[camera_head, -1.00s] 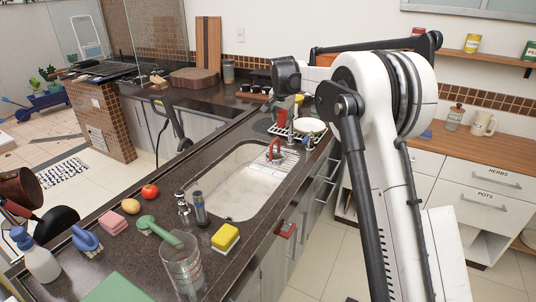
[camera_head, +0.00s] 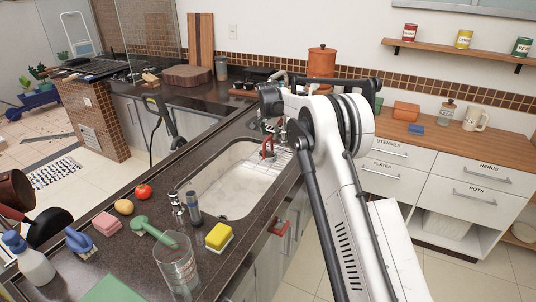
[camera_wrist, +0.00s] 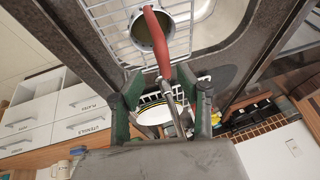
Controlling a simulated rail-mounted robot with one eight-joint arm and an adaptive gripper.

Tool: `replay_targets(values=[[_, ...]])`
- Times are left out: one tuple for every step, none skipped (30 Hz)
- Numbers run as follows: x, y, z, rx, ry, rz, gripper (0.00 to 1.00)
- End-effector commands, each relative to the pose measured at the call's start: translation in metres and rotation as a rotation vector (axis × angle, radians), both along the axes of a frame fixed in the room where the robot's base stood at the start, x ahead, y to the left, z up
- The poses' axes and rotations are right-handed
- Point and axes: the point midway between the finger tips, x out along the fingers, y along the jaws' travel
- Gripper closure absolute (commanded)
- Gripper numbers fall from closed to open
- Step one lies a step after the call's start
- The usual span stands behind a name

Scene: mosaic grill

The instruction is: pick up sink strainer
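A red-handled item with a grey round cup, which looks like the sink strainer (camera_wrist: 152,32), shows at the top of the wrist view. Its red handle reaches down to between my fingertips. In the head view the red handle of the strainer (camera_head: 268,147) stands at the far end of the white sink (camera_head: 225,185). My gripper (camera_wrist: 163,80) is open, with one green-padded finger on each side of the handle's end. I cannot tell whether either finger touches it. In the head view my arm hides most of my gripper.
A white wire rack (camera_wrist: 112,25) lies by the strainer. A white plate (camera_wrist: 155,114) with a dark rim shows beyond my fingers. On the counter stand a glass jug (camera_head: 178,265), a yellow sponge (camera_head: 218,236) and a tomato (camera_head: 144,192). An orange canister (camera_head: 321,65) stands behind my arm.

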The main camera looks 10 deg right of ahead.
Motion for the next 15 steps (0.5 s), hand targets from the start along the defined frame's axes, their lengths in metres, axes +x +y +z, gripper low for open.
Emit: replay_targets(values=[[0.001, 0.000, -0.002, 0.000, 0.000, 0.000, 0.65], [0.002, 0.000, -0.003, 0.000, 0.000, 0.000, 0.65], [0.003, 0.001, -0.005, 0.000, 0.000, 0.000, 0.65], [0.004, 0.001, -0.007, 0.000, 0.000, 0.000, 0.65], [0.006, 0.002, -0.010, 0.000, 0.000, 0.000, 0.65], [0.008, 0.003, -0.014, 0.000, 0.000, 0.000, 0.65], [0.010, 0.003, -0.017, 0.000, 0.000, 0.000, 0.65], [0.012, 0.004, -0.020, 0.000, 0.000, 0.000, 0.65], [0.014, 0.005, -0.024, 0.000, 0.000, 0.000, 0.65], [0.016, 0.005, -0.027, 0.000, 0.000, 0.000, 0.65], [0.018, 0.004, -0.030, 0.000, 0.000, 0.000, 0.65], [0.019, 0.004, -0.034, 0.000, 0.000, 0.000, 0.65], [0.020, 0.004, -0.037, 0.000, 0.000, 0.000, 0.65], [0.021, 0.003, -0.039, 0.000, 0.000, 0.000, 0.65], [0.022, 0.003, -0.042, 0.000, 0.000, 0.000, 0.65]])
